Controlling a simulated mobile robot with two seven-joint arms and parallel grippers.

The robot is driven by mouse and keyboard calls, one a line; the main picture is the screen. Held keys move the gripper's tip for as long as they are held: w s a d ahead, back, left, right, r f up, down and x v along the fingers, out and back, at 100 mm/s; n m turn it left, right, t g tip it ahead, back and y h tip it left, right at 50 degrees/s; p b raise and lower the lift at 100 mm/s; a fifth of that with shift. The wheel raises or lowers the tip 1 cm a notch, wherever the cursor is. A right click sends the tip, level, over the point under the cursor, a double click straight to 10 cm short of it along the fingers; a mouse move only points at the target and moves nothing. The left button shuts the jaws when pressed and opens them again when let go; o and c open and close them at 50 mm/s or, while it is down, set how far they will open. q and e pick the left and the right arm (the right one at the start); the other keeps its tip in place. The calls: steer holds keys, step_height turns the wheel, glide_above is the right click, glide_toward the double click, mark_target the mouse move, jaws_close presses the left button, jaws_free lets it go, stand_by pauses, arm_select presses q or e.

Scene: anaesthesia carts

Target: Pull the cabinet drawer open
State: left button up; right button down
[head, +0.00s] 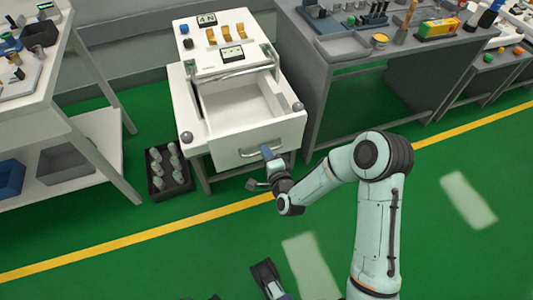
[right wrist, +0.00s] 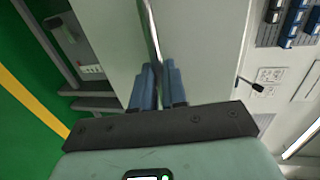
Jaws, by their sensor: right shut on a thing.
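The white cabinet (head: 195,90) stands left of centre in the head view. Its drawer (head: 240,148) is pulled out towards me, and the inside shows as empty. A curved metal handle (head: 250,152) is on the drawer front. My right gripper (head: 268,153) is at the right part of this handle. In the right wrist view, the blue fingers of the right gripper (right wrist: 158,85) are closed around the handle bar (right wrist: 152,30), close to the pale drawer front (right wrist: 110,35).
A black crate of bottles (head: 168,172) stands on the floor left of the cabinet. A white shelf table (head: 75,120) is farther left. A grey workbench (head: 345,60) with tools stands close on the right. The green floor in front of the drawer is open, with a yellow line (head: 200,220).

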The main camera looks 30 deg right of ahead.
stand_by(0.3)
steer(key=c, duration=1.2)
jaws_free()
arm_select(q)
steer(key=s+d+r+g+h+p, duration=0.1)
steer(key=s+d+r+g+p, duration=0.2)
steer(key=s+d+r+p, duration=0.2)
steer(key=s+r+p, duration=0.3)
steer(key=s+r, duration=0.1)
steer(key=s, duration=0.1)
steer(key=shift+d+r+m+h, duration=0.15)
steer(key=shift+r+m+h, duration=0.25)
arm_select(e)
steer(key=v, duration=1.3)
steer(key=shift+s, duration=0.2)
arm_select(q)
steer(key=shift+s, duration=0.1)
arm_select(e)
steer(key=shift+a, duration=0.1)
